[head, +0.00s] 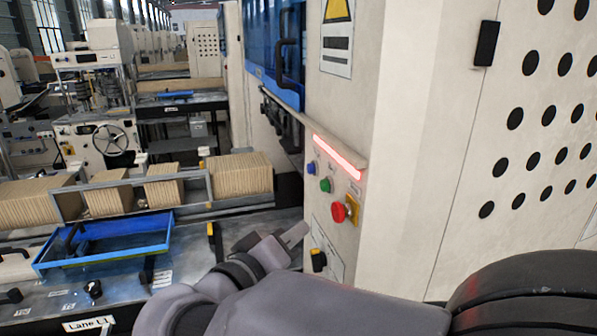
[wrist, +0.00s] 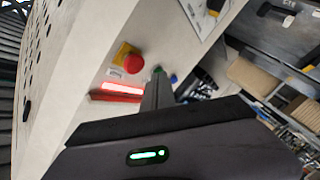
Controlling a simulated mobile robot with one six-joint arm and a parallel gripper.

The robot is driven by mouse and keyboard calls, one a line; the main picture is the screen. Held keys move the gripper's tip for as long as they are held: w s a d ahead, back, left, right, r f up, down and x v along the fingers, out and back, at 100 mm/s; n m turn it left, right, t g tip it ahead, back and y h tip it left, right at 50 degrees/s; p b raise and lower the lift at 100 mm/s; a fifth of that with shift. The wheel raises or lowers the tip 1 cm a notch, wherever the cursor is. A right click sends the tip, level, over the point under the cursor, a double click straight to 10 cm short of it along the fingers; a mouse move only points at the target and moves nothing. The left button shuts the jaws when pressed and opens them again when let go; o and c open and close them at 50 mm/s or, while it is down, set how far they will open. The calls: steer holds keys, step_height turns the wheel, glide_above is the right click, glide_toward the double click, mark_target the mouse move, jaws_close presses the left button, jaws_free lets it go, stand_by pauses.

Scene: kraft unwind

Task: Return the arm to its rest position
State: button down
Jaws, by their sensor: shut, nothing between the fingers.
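My gripper (head: 297,233) is in front of the cream machine cabinet, below and left of its button panel, in the head view. Its fingers are shut with nothing between them. In the wrist view the closed fingers (wrist: 158,75) point toward the panel, their tips overlapping the green button in the picture. I cannot tell if they touch anything. The panel has a red emergency stop (head: 339,212) on a yellow base, a green button (head: 325,185), a blue button (head: 311,168) and a lit red light bar (head: 337,157). My arm crosses the bottom of the head view.
A blue tray (head: 165,240) sits on the grey worktop at left, beside rows of brown kraft stacks (head: 240,175). A black knob (head: 318,261) is low on the cabinet, close to my gripper. The perforated cabinet wall (head: 520,130) fills the right side.

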steer(key=s+d+f+m+g+y+b, duration=0.1)
steer(key=s+d+f+m+g+b, duration=0.1)
steer(key=s+d+f+g+b, duration=0.5)
steer(key=s+d+f+m+g+b, duration=0.25)
steer(key=s+d+f, duration=0.25)
steer(key=d+f, duration=0.5)
steer(key=s+a+f+m+y+b, duration=0.1)
steer(key=s+a+f+y+b, duration=0.2)
steer(key=s+f+y+b, duration=0.1)
steer(key=s+a+f+m+t+y+b, duration=0.1)
steer(key=s+a+f+y+b, duration=0.3)
steer(key=f, duration=0.4)
steer(key=shift+s+a+f+m+y+b, duration=0.25)
steer(key=shift+s+m+y+b, duration=0.3)
steer(key=shift+m+y+b, duration=0.25)
